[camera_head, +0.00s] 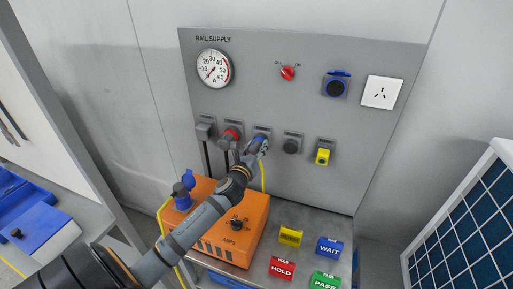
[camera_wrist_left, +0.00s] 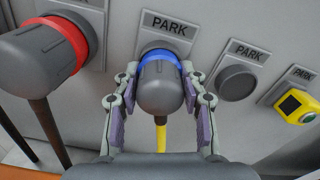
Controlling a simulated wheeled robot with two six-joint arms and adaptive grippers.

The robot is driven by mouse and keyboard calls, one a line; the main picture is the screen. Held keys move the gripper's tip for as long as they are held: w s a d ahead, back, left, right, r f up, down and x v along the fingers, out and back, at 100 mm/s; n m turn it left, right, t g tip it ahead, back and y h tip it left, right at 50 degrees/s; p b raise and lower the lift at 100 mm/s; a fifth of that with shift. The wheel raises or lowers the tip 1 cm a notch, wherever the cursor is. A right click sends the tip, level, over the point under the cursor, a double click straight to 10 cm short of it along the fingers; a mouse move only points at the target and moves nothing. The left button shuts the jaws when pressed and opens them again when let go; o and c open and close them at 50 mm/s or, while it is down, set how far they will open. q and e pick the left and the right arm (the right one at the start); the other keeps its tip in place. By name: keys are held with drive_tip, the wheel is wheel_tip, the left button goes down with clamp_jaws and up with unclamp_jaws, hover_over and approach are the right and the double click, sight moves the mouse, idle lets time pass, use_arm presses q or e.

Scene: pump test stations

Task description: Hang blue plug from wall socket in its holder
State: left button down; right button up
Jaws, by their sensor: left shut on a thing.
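The blue plug (camera_wrist_left: 162,87) has a grey body and a blue ring, with a yellow cable hanging below. It faces the middle PARK holder (camera_wrist_left: 165,28) on the grey panel, and its blue end is at or against that holder; I cannot tell how deep it sits. My left gripper (camera_wrist_left: 158,92) is shut on the plug, one finger on each side. In the head view the left gripper (camera_head: 254,154) partly covers the plug (camera_head: 260,140). The blue wall socket (camera_head: 335,87) at the panel's upper right is empty with its lid up. My right gripper is not in view.
A red-ringed plug (camera_head: 231,134) hangs close left of the plug. A grey round cap (camera_head: 291,146) and a yellow item (camera_head: 322,156) are on holders to the right. An orange box (camera_head: 246,232) stands below, beside coloured WAIT, HOLD and PASS blocks.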

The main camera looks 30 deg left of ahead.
use_arm(q)
drive_tip(key=c, duration=0.7)
unclamp_jaws()
drive_tip(key=v, duration=1.2)
